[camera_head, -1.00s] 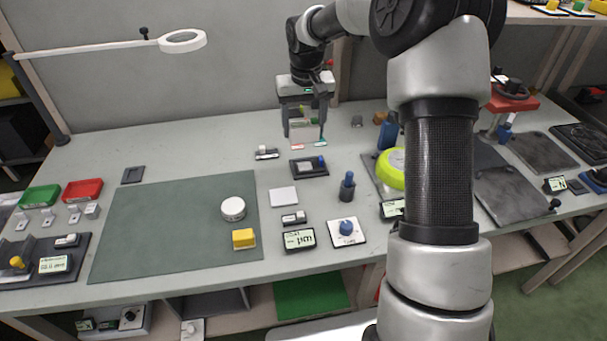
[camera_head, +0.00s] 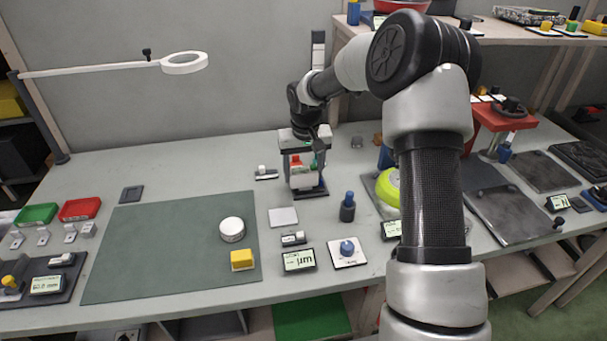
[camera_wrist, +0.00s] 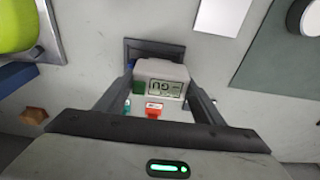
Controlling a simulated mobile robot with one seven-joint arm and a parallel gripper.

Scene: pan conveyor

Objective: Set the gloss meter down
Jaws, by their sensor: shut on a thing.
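The gloss meter (camera_wrist: 160,80) is a pale grey box with a "GU" display and green and red parts on its near side. It also shows in the head view (camera_head: 304,179). My gripper (camera_wrist: 160,92) has one finger on each side of the meter and is shut on it. In the head view my gripper (camera_head: 305,180) is low over a dark rectangular stand (camera_head: 313,194) on the bench. The stand's far edge (camera_wrist: 155,43) shows behind the meter in the wrist view. I cannot tell whether the meter touches the stand.
A blue-topped dark post (camera_head: 347,207) and a white square plate (camera_head: 283,217) stand close in front. A small device (camera_head: 266,174) lies left of the stand. A yellow-green round thing (camera_head: 386,188) is to the right. The green mat (camera_head: 160,245) has free room.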

